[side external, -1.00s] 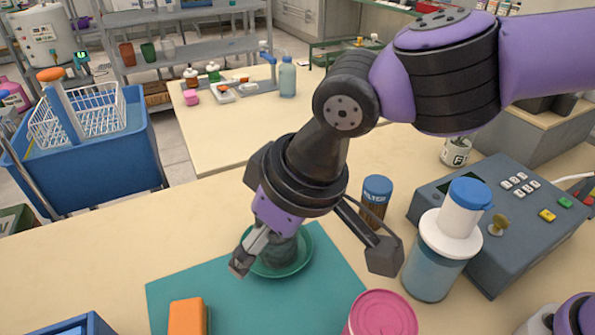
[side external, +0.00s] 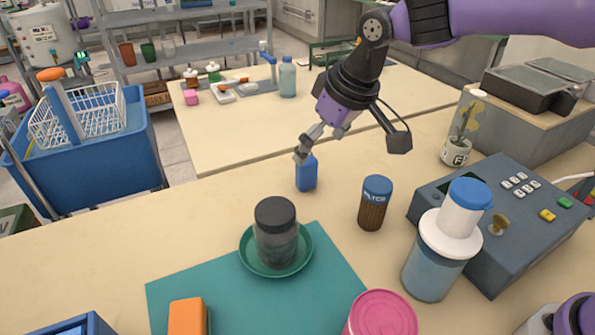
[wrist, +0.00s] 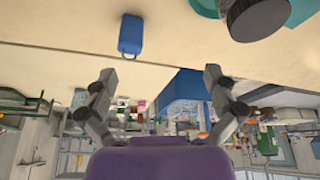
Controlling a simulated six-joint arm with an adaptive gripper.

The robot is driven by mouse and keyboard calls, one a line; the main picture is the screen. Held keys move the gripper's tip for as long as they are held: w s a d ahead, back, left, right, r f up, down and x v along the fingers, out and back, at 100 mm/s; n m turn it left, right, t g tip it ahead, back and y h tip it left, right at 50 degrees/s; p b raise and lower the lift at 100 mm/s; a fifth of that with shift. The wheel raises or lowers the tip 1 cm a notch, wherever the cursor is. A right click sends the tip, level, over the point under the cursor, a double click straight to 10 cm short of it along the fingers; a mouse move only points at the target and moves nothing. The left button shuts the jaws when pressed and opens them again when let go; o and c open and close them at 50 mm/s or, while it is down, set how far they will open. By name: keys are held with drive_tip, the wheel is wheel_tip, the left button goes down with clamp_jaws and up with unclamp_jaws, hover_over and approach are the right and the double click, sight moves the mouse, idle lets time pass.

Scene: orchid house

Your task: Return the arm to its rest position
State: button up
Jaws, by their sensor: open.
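My gripper (side external: 320,142) is raised over the far part of the bench, open and empty. A dark-lidded jar (side external: 276,243) stands upright on a green saucer (side external: 247,259), clear of my gripper.
The saucer is on a teal mat (side external: 240,311). A brown jar with a blue lid (side external: 373,208), a blue-and-white dispenser bottle (side external: 432,266), a grey control box (side external: 500,245) and a pink tin (side external: 381,318) stand to the right. An orange block (side external: 187,317) lies on the mat.

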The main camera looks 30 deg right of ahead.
drive_tip(key=shift+m, duration=0.3)
drive_tip(key=w+d+f, duration=0.3)
drive_tip(key=d, duration=0.2)
drive_tip(key=w+d+f, duration=0.3)
drive_tip(key=d, duration=0.3)
drive_tip(key=w+d+f, duration=0.2)
drive_tip(key=d+f, duration=0.2)
drive_tip(key=d, duration=0.1)
drive_tip(key=shift+w+d, duration=0.15)
drive_tip(key=shift+w, duration=0.25)
drive_tip(key=shift+f, duration=0.45)
